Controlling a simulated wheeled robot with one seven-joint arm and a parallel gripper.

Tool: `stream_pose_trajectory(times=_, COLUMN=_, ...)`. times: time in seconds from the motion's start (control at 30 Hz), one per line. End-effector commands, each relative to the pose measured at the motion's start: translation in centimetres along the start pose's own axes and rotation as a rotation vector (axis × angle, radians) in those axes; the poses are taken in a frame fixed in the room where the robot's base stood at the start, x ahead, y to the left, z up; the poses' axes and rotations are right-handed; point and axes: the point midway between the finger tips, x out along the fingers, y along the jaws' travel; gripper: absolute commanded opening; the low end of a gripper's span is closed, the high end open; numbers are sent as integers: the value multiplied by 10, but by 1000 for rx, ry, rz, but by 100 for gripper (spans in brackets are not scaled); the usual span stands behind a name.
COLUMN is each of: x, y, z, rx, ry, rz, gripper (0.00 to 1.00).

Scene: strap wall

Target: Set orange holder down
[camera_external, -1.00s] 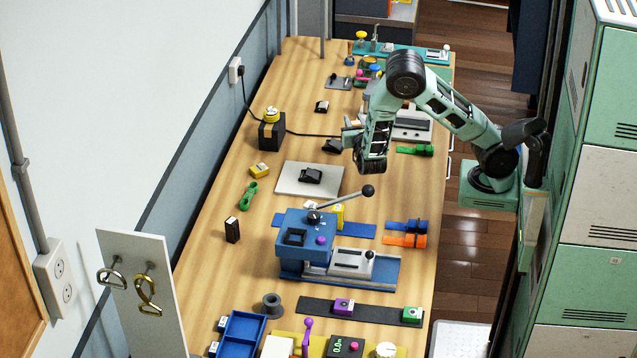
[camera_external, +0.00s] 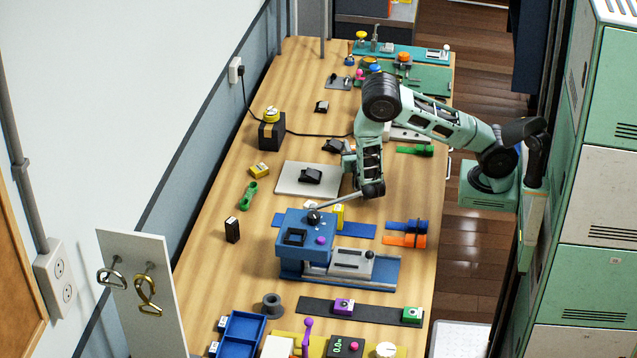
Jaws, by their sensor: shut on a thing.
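My gripper (camera_external: 348,163) hangs over the table, just right of the grey-white plate and behind the blue machine. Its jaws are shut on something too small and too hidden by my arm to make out. An orange piece (camera_external: 408,241) with a dark end lies on the right part of the table, beside a similar blue piece (camera_external: 408,226). It is in front of my gripper and apart from it. I cannot tell whether this orange piece is the holder.
The blue machine (camera_external: 303,227) with a long lever stands close in front of my gripper. The grey-white plate (camera_external: 293,186) bears a black part (camera_external: 311,176). A green piece (camera_external: 415,151) lies behind on the right. Bare wood shows between the green and blue pieces.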

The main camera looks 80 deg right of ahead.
Motion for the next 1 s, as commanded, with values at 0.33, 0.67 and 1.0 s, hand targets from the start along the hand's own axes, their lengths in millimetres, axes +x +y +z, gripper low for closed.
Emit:
stream_pose_trajectory(times=0.33, x=0, y=0, z=-2, rx=0, ry=0, rz=0, gripper=49)
stream_pose_trajectory(times=0.67, x=-23, y=1, z=0, rx=0, ry=1, rz=5, gripper=49)
stream_pose_trajectory(times=1.0, x=-93, y=1, z=0, rx=0, ry=1, rz=5, gripper=49)
